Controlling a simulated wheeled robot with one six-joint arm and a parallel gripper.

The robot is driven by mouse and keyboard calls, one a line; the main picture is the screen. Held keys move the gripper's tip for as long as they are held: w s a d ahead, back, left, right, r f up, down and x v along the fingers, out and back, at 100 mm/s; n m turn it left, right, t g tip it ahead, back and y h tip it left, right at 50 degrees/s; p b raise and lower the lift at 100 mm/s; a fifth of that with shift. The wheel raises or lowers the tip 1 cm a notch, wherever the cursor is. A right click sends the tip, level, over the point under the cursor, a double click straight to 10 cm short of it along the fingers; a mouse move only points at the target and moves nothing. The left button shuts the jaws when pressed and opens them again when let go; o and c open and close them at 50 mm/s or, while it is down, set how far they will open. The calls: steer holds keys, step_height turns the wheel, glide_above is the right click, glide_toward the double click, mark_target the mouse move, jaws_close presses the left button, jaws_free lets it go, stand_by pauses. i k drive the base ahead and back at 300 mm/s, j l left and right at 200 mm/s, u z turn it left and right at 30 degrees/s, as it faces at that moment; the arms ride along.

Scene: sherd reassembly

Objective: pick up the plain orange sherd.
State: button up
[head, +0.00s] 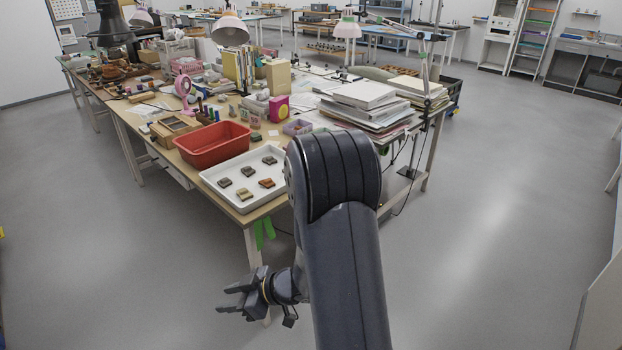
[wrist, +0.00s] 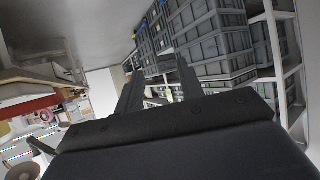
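The plain orange sherd (head: 267,183) appears to be the orange-brown piece near the right front edge of the white tray (head: 222,191). It is small in the head view, and its surface detail is hard to tell. Several other dark or brown sherds lie apart from it in the tray. My gripper (head: 222,299) is open and empty, low in front of the table and below the tray's height. Its two fingers also show spread apart in the wrist view (wrist: 158,85), with no sherd in sight there.
A red bin (head: 213,146) stands directly behind the tray. Stacked papers and boxes (head: 364,94) are at the table's right, with a lamp (head: 347,29) behind. Books and tools crowd the table further back. The grey floor (head: 500,200) to the right is clear.

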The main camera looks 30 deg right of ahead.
mark_target(268, 183)
steer(key=i+z, duration=0.4)
steer(key=i+j+z, duration=0.1)
steer(key=i+z, duration=0.3)
steer(key=i+j+z, duration=0.2)
steer(key=z, duration=0.2)
steer(key=i+j, duration=0.35)
